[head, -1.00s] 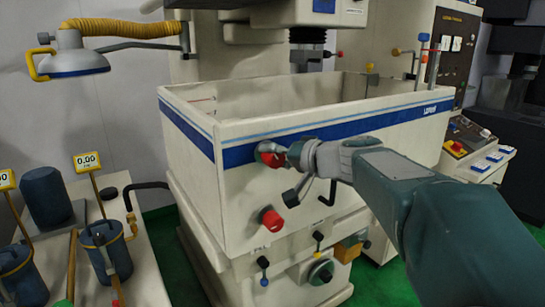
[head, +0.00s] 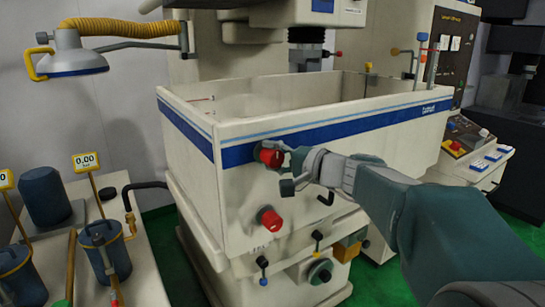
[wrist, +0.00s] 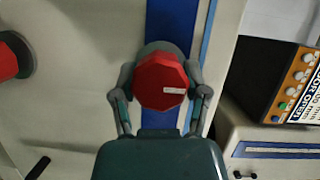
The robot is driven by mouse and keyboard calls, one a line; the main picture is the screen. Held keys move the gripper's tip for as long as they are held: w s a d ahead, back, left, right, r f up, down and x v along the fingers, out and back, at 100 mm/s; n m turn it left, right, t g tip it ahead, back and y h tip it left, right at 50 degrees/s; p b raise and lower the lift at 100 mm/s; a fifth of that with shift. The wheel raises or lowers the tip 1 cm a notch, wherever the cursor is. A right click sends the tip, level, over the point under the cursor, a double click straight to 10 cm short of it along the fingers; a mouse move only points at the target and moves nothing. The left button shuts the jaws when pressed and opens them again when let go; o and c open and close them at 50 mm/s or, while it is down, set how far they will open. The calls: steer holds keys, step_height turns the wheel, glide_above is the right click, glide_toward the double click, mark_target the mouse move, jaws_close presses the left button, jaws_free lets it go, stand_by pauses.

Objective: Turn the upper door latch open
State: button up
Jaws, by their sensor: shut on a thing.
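The upper door latch (head: 269,154) is a red knob on a grey round base, set on the blue stripe of the white tank's front. In the wrist view the red knob (wrist: 162,82) is faceted, with a small pale label, and sits between my two fingers. My gripper (head: 285,158) reaches it from the right, shut on the knob, one finger on each side. It also shows in the wrist view (wrist: 160,96). The lower red latch (head: 270,219) is below on the same front; part of it shows at the left edge of the wrist view (wrist: 8,60).
The white tank (head: 240,190) stands open at the top. A black hook-shaped handle (head: 327,193) is right of the latches, under my arm. Small levers (head: 263,264) are below. A side table with blue canisters (head: 108,250) is at left. A control panel (head: 452,50) stands at right.

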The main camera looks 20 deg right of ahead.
steer(key=shift+f, duration=0.2)
steer(key=o, duration=1.1)
steer(key=shift+w, duration=0.1)
steer(key=shift+o, duration=0.2)
steer(key=shift+r, duration=0.1)
steer(key=shift+s+d, duration=0.2)
steer(key=shift+d, duration=0.05)
steer(key=v, duration=1.1)
steer(key=shift+s+d, duration=0.15)
